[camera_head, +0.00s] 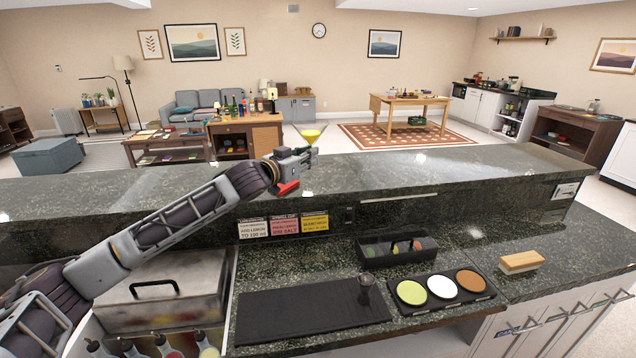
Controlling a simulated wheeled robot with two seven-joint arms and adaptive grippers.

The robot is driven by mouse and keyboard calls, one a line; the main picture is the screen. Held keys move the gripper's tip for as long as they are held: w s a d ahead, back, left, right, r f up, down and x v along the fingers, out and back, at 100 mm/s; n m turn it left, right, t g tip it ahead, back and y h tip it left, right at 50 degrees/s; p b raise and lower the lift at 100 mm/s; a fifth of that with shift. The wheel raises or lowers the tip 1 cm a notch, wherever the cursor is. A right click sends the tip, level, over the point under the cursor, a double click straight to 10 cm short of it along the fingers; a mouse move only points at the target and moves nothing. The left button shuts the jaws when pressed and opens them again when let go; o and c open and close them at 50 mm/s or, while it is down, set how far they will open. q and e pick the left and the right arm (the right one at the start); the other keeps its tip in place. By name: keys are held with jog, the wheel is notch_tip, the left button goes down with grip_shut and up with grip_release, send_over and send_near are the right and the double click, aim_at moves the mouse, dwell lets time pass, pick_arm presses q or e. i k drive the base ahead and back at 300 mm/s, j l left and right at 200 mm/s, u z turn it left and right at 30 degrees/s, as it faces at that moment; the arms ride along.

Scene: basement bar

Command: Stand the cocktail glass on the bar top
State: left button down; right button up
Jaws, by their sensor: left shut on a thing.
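The cocktail glass (311,135) has a wide cone bowl with yellow drink in it. My left gripper (306,156) is shut on it below the bowl, and the bowl stands upright above the fingers. The stem and foot are mostly hidden by the gripper. The bar top (440,172) is the raised dark green granite ledge across the picture. The gripper and glass show over its far part, left of the middle; I cannot tell whether the foot touches it. My right gripper is not in view.
The bar top is clear to the right. On the lower counter are a black mat (290,318) with a small dark tool (365,288), a black caddy (375,252), a tray of three round dishes (406,306) and a wooden brush (521,262). A steel bin (150,300) is at left.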

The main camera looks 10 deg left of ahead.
aim_at(335, 184)
jog(key=i+l+u, duration=0.15)
jog(key=i+l, duration=0.2)
jog(key=i+l+u, duration=0.1)
jog(key=i+l, duration=0.25)
jog(key=l, duration=0.2)
